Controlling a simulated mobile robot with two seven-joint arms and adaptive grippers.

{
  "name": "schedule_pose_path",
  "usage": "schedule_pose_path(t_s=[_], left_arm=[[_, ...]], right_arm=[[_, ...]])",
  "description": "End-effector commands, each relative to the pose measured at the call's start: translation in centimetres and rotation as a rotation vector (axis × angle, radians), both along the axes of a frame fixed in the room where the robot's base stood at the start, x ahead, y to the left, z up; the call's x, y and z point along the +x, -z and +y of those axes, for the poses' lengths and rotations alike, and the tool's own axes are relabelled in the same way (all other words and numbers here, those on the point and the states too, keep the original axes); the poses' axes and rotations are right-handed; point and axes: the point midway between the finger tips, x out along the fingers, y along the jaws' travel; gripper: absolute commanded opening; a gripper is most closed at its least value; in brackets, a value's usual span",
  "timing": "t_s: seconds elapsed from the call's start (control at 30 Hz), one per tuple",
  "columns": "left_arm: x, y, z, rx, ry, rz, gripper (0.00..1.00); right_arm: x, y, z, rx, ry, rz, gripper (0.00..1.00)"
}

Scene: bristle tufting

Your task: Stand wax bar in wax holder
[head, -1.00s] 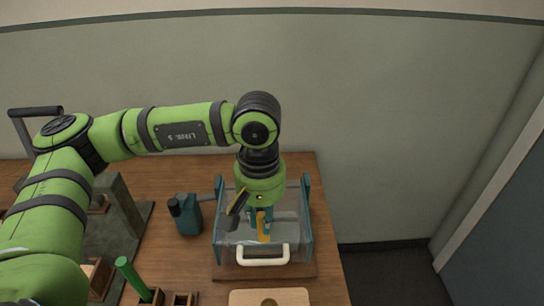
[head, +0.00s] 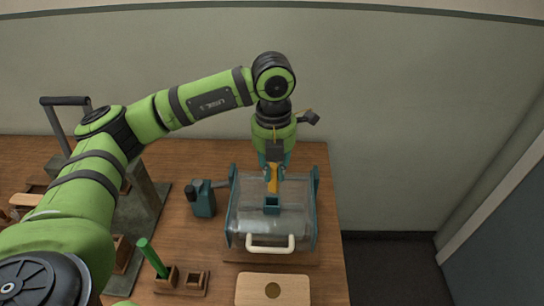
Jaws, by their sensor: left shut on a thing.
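The wax bar (head: 273,186) is a small yellow-orange bar, roughly upright. My left gripper (head: 274,172) points down and is shut on its upper part. A small teal square-mouthed cup (head: 271,208), which looks like the wax holder, stands in the clear box directly under the bar in the picture. The bar's lower end shows just over the cup's far rim; I cannot tell whether it is above the mouth or behind it. My right gripper is not in view.
The clear box (head: 240,225) has teal side posts and a white front handle (head: 270,243). A teal tool (head: 204,200) stands close to its left. A green rod (head: 152,257) leans in a brown wooden block. A light board (head: 262,290) with a round hole lies in front.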

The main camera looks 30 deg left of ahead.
Motion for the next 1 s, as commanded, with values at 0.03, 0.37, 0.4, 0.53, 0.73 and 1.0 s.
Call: schedule_pose_path(t_s=[0.03,0.37,0.4,0.53,0.73,1.0], left_arm=[[0.2,-0.3,0.2,-0.001,-0.1,0.005,0.0],[0.6,-0.4,0.9,-0.003,-0.459,0.014,0.0],[0.6,-0.3,0.9,-0.002,-0.466,0.014,0.0],[0.6,0.4,0.9,-0.003,-0.468,0.014,0.0],[0.6,2.2,0.9,-0.002,-0.467,0.014,0.0],[0.6,3.8,0.9,-0.003,-0.466,0.013,0.0]], right_arm=[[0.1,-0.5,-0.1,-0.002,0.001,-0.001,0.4],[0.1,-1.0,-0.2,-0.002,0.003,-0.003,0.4],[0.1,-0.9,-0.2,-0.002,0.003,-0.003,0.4],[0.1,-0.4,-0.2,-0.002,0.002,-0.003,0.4],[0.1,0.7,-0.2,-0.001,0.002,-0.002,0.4],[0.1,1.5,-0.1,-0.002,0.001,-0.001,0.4]])
